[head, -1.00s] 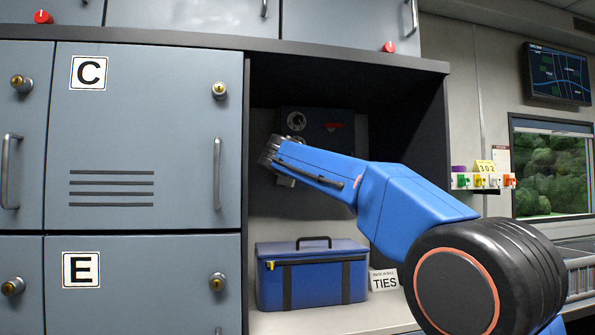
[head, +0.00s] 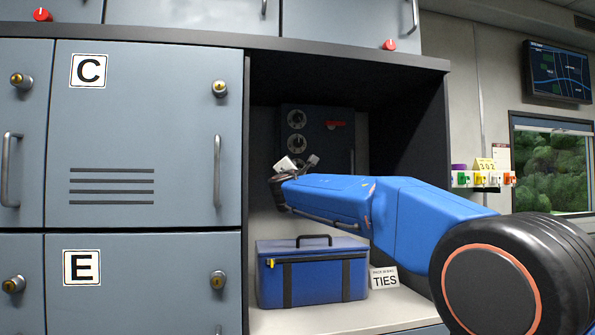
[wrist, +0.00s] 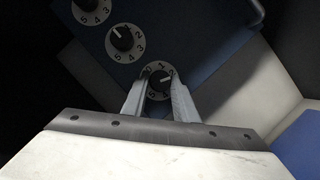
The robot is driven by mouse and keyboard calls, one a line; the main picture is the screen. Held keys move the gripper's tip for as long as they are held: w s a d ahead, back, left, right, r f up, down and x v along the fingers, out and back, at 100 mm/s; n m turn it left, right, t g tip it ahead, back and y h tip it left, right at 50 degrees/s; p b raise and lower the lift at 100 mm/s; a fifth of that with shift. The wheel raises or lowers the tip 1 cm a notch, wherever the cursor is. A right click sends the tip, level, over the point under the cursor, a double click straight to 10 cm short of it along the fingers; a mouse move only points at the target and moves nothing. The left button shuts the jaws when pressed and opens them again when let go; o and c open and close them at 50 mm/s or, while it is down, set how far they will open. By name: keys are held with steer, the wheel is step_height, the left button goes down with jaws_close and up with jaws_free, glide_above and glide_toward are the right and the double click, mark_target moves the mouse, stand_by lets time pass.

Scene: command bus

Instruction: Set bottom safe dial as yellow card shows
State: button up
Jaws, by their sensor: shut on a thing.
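The dark safe (head: 338,140) stands at the back of the open bay with a column of round dials. The top dial (head: 296,119) and middle dial (head: 296,143) show in the head view; the bottom dial is hidden there by my gripper (head: 298,162). In the wrist view the bottom dial (wrist: 160,82) sits between my fingertips (wrist: 159,88), which are shut on its knob. The numbers 0, 1 and 2 show around its upper rim; its exact setting is unclear. The middle dial (wrist: 124,40) is above it. The yellow card (head: 485,164) at the right reads 302.
A blue case (head: 312,275) and a TIES sign (head: 384,279) stand on the bay floor below my arm. Locker C (head: 145,140) flanks the bay on the left, and the dark side wall (head: 412,140) on the right. A safe handle (wrist: 254,12) is near the upper right.

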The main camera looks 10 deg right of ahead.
steer(key=shift+f+n+t+y, duration=0.15)
steer(key=shift+n+t+y, duration=0.4)
steer(key=shift+n, duration=0.95)
steer(key=o, duration=1.1)
steer(key=shift+c, duration=0.2)
steer(key=shift+s, duration=0.1)
steer(key=v, duration=1.7)
steer(key=shift+s, duration=0.1)
